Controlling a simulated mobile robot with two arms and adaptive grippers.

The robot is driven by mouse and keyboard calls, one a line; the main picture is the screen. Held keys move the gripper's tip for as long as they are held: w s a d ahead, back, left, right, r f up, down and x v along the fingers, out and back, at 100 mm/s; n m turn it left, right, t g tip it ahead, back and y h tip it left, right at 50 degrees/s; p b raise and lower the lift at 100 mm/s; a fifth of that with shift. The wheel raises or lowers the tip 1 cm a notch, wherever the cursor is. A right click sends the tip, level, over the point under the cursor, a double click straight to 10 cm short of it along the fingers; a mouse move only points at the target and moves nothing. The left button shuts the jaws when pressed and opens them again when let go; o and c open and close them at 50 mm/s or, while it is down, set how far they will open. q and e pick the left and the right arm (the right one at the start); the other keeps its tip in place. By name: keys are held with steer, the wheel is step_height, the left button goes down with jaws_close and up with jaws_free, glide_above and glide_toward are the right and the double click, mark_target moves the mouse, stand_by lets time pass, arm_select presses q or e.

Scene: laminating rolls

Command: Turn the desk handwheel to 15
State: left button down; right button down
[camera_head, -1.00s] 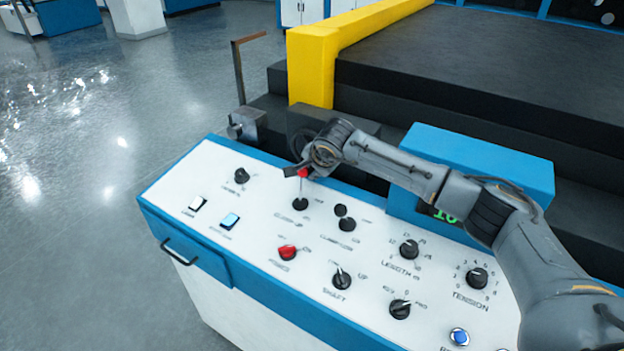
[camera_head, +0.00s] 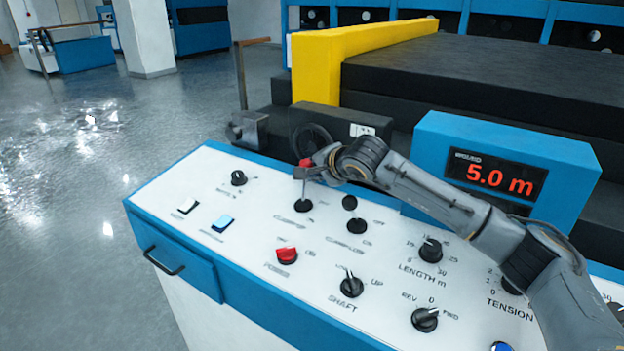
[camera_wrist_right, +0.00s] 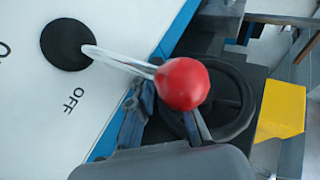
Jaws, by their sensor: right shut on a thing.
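A dark handwheel (camera_head: 312,140) stands at the back edge of the desk, beside a black box; in the right wrist view it is a black ring (camera_wrist_right: 238,95) behind the lever's ball. No reading on the wheel is legible. My right gripper (camera_head: 313,170) is at the red ball of a lever (camera_head: 304,187), just in front of the wheel, and is shut on it. The red ball (camera_wrist_right: 182,84) fills the middle of the right wrist view, on a pale rod rising from a black base. My left gripper is not in view.
The white desk panel (camera_head: 180,190) carries several knobs and switches, including the LENGTH dial (camera_head: 430,250) and red POWER knob (camera_head: 287,256). A blue display housing (camera_head: 575,165) reads 5.0 m. My right arm crosses the panel's right side. A yellow guard (camera_head: 315,75) stands behind.

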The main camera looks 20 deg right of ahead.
stand_by(0.4)
steer(key=c, duration=1.3)
jaws_free()
steer(key=v, duration=1.2)
steer(key=shift+d, duration=0.1)
